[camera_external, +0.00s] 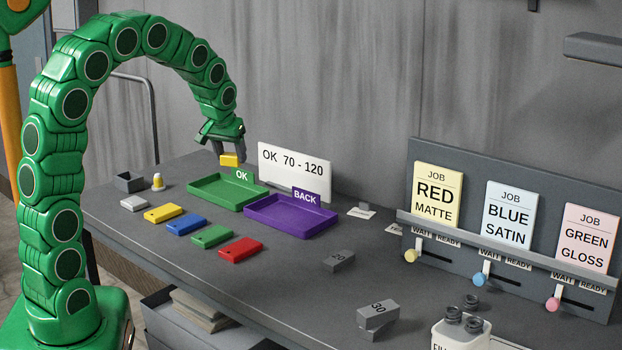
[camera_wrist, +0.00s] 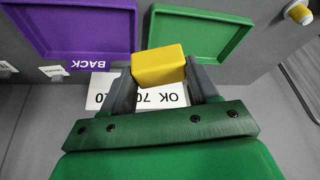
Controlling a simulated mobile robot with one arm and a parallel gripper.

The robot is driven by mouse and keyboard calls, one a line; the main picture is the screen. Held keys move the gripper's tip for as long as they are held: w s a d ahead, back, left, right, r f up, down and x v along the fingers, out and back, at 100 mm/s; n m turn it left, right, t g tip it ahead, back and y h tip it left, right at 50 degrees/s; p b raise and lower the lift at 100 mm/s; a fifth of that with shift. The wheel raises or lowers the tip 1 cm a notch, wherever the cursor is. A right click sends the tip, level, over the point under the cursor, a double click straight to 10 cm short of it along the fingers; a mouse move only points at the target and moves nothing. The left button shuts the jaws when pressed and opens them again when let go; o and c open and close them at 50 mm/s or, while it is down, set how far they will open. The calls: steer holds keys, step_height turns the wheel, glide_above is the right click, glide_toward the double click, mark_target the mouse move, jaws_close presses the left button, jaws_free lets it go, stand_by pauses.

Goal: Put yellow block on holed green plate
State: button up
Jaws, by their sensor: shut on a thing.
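My gripper (camera_external: 229,153) is shut on a yellow block (camera_external: 229,160), held in the air above the back of the green OK tray. In the wrist view the yellow block (camera_wrist: 158,65) sits between the two grey fingers. The green plate (camera_external: 212,237) lies flat on the bench in a row of coloured plates, in front of the trays and well away from the block. Its hole is too small to make out clearly. That plate is not in the wrist view.
The green OK tray (camera_external: 205,203) and purple BACK tray (camera_external: 262,222) look empty. Yellow (camera_external: 164,214), blue (camera_external: 186,225), red (camera_external: 240,249) and white (camera_external: 134,203) plates flank the green one. A white sign (camera_external: 294,168) stands behind the trays. Grey weights (camera_external: 338,261) lie to the right.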

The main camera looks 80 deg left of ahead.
steer(key=s+d+n+g, duration=0.35)
steer(key=d+n, duration=0.25)
steer(key=d, duration=0.9)
steer(key=s+d+n+g+h, duration=0.2)
steer(key=s+d+n, duration=0.65)
steer(key=s, duration=0.25)
glide_above(209, 232)
steer(key=d, duration=0.2)
step_height(209, 232, down, 8)
steer(key=shift+w+f, duration=0.1)
steer(key=shift+w, duration=0.05)
steer(key=shift+w+a+f, duration=0.45)
steer(key=shift+w+f, duration=0.05)
steer(key=shift+f, duration=1.7)
steer(key=o, duration=1.2)
steer(key=shift+c, duration=0.2)
